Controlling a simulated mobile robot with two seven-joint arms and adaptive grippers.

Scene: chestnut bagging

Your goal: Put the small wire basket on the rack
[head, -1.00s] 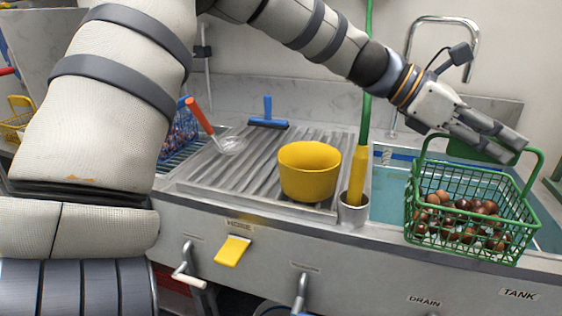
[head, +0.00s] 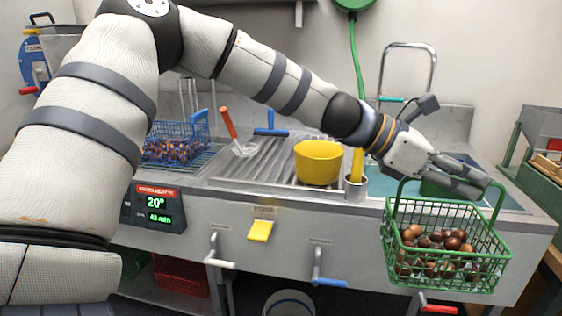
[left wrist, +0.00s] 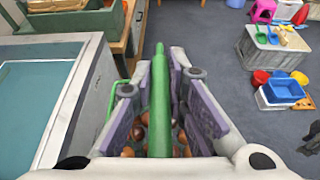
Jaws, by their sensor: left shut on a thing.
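A green wire basket (head: 446,252) holding several brown chestnuts hangs by its handle from my left gripper (head: 462,180), at the right of the head view. The gripper is shut on the handle, and the basket hangs roughly upright in front of the sink's front edge. In the left wrist view the green handle (left wrist: 160,105) runs between the fingers, with chestnuts partly seen below. A blue wire basket (head: 186,130) of chestnuts stands at the left on what looks like a dark wire rack (head: 200,158). My right gripper is not in view.
A yellow bowl (head: 318,164) stands on the ribbed drainboard (head: 255,168), beside a skimmer with a red handle (head: 229,124) and a blue squeegee (head: 270,126). A tall tap (head: 405,45) rises behind the basin. Valve handles stick out from the sink front.

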